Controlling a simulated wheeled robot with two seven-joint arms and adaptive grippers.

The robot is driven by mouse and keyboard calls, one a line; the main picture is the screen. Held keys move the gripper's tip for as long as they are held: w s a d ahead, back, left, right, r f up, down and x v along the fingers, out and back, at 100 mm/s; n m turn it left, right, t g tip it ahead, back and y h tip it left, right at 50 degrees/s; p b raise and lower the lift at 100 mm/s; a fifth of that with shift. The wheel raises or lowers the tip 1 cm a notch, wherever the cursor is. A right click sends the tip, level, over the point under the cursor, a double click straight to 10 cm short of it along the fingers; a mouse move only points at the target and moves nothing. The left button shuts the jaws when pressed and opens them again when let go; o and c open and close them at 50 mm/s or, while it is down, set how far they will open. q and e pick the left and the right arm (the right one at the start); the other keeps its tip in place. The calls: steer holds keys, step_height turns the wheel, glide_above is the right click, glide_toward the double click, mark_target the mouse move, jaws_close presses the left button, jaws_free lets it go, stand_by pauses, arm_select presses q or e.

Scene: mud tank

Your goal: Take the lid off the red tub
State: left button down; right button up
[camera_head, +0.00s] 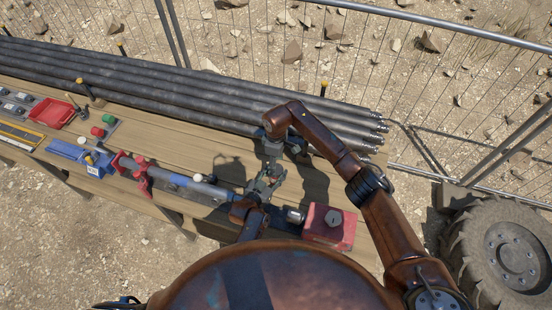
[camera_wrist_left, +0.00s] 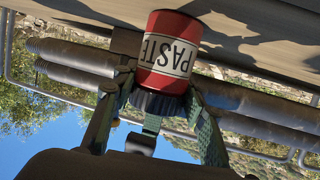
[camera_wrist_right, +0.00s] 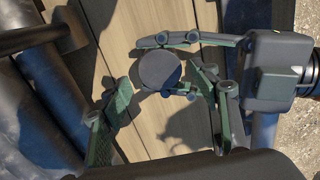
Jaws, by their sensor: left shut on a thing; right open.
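The red tub (camera_wrist_left: 172,50) with a white PASTE label shows in the left wrist view, where the picture is upside down. Its dark ridged lid (camera_wrist_left: 158,103) is against the tub's end, between the fingers of my left gripper (camera_wrist_left: 160,100), which is shut on it. In the right wrist view the lid (camera_wrist_right: 160,70) shows as a dark disc from above, with the tub hidden behind it. My right gripper (camera_wrist_right: 160,130) is open around and above the lid, not clearly touching it. In the head view my left gripper (camera_head: 266,182) and right gripper (camera_head: 272,150) almost meet; the tub is not clear there.
Long dark pipes (camera_head: 200,92) lie along the bench's far side. A red box (camera_head: 329,227) stands at the bench's right end. Bare planks (camera_head: 165,135) lie between.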

steer(key=shift+f, duration=1.65)
steer(key=shift+c, duration=0.5)
steer(key=c, duration=0.9)
steer(key=o, duration=1.1)
steer(key=shift+r, duration=3.9)
steer(key=shift+c, duration=0.5)
steer(key=shift+f, duration=3.9)
steer(key=shift+c, duration=0.2)
